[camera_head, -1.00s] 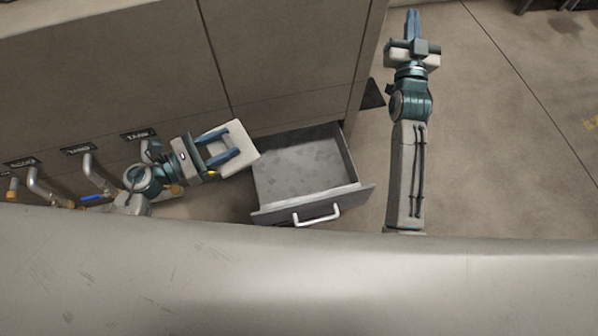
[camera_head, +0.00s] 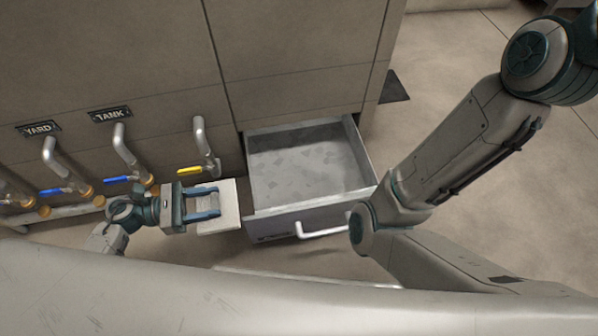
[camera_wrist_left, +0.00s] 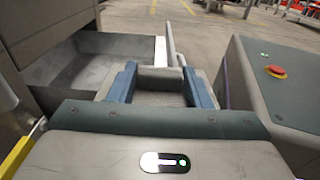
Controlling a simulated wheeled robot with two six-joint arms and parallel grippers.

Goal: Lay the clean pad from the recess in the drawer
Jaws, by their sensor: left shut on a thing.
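The pad (camera_head: 230,205) is a pale, flat, squarish slab. My left gripper (camera_head: 207,203) is shut on it and holds it just left of the drawer. In the left wrist view the pad (camera_wrist_left: 160,76) lies between the blue fingers of the gripper (camera_wrist_left: 161,90). The grey drawer (camera_head: 300,211) is pulled out of the cabinet; its speckled floor looks bare. The drawer also shows at the left of the wrist view (camera_wrist_left: 70,62). The recess cannot be made out. My right gripper is out of view; only its arm shows on the right.
A pipe with a yellow valve lever (camera_head: 190,171) stands behind my left gripper. Blue-levered valves (camera_head: 118,180) line the cabinet (camera_head: 300,50) to the left. The drawer's white handle (camera_head: 322,230) sticks out in front. Floor to the right is open.

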